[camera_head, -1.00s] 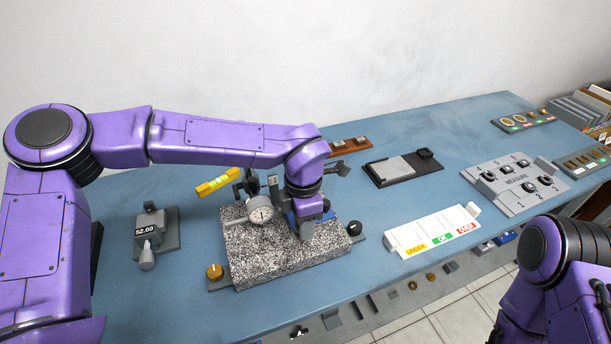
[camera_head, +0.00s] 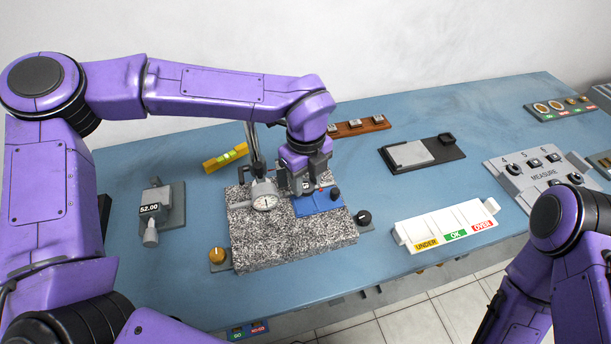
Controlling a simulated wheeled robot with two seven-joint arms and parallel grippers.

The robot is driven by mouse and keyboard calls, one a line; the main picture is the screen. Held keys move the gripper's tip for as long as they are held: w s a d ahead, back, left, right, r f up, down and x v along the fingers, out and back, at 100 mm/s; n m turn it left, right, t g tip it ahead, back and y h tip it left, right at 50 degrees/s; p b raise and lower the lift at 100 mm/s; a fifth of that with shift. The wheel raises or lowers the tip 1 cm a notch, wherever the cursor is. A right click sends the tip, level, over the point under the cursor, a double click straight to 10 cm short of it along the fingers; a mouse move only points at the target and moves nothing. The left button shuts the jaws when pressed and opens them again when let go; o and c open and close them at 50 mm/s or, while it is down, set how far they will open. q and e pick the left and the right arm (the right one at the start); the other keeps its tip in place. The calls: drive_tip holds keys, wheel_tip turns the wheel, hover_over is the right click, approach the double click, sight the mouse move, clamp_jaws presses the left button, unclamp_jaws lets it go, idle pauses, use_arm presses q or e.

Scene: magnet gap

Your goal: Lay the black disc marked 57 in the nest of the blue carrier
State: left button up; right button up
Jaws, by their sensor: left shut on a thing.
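The blue carrier (camera_head: 318,205) lies on the speckled granite plate (camera_head: 290,243), with a dark knob at its right end. My left gripper (camera_head: 306,184) points down over the left part of the carrier, where the nest seems to be. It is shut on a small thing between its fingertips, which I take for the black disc. The fingers hide most of it, and I cannot read the 57. I cannot tell whether it touches the nest. Of my right arm only links show at the lower right; its gripper is out of view.
A dial gauge (camera_head: 263,201) on a stand is close left of my left gripper. A yellow level (camera_head: 226,158) lies behind. The grey MEASURE tray (camera_head: 545,178) and white UNDER/OK/OVER tray (camera_head: 447,226) are to the right. Blue table between them is clear.

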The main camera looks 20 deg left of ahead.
sight(305, 204)
use_arm(q)
drive_tip(key=shift+f, duration=0.1)
drive_tip(key=shift+f+b, duration=2.1)
drive_tip(key=shift+f, duration=0.7)
drive_tip(key=shift+f, duration=0.15)
drive_tip(key=o, duration=1.1)
drive_tip(key=shift+c, duration=0.2)
drive_tip(key=c, duration=0.5)
drive_tip(key=shift+r+p, duration=1.75)
drive_tip(key=shift+r, duration=0.6)
